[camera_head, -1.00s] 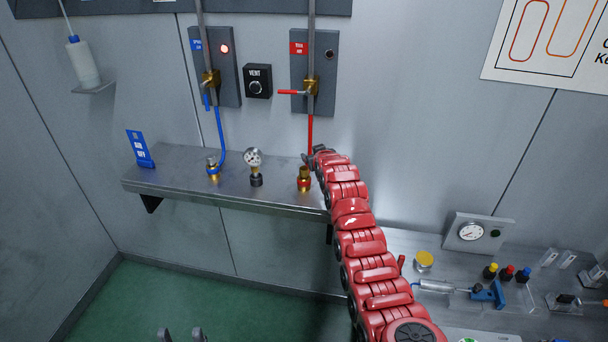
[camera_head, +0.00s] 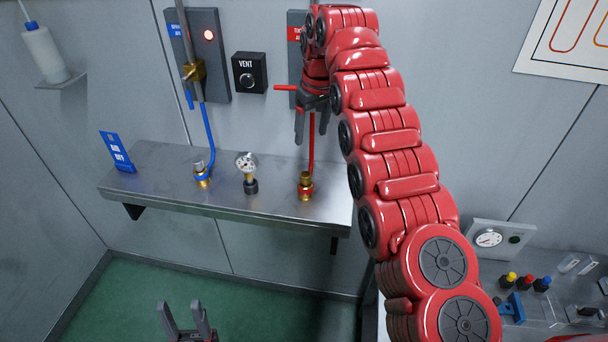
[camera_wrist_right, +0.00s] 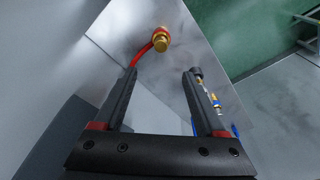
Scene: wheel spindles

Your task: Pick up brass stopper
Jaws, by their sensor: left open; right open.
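A brass piece, which I take as the brass stopper (camera_head: 305,178), stands upright in a red-ringed fitting (camera_head: 305,193) at the right part of the steel shelf. It also shows in the right wrist view (camera_wrist_right: 160,42), ahead of the fingertips and apart from them. My right gripper (camera_head: 312,130) points down above the stopper, open and empty; in the right wrist view (camera_wrist_right: 161,76) its two fingers are wide apart. My left gripper (camera_head: 182,312) is open and empty, low over the green floor, away from the shelf.
The shelf (camera_head: 150,180) also bears a pressure gauge (camera_head: 247,168), a blue-ringed fitting (camera_head: 202,175) with a blue hose and a blue sign (camera_head: 117,150). A red hose (camera_head: 311,150) runs down the wall behind the stopper. A red valve handle (camera_head: 285,88) is near my right gripper.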

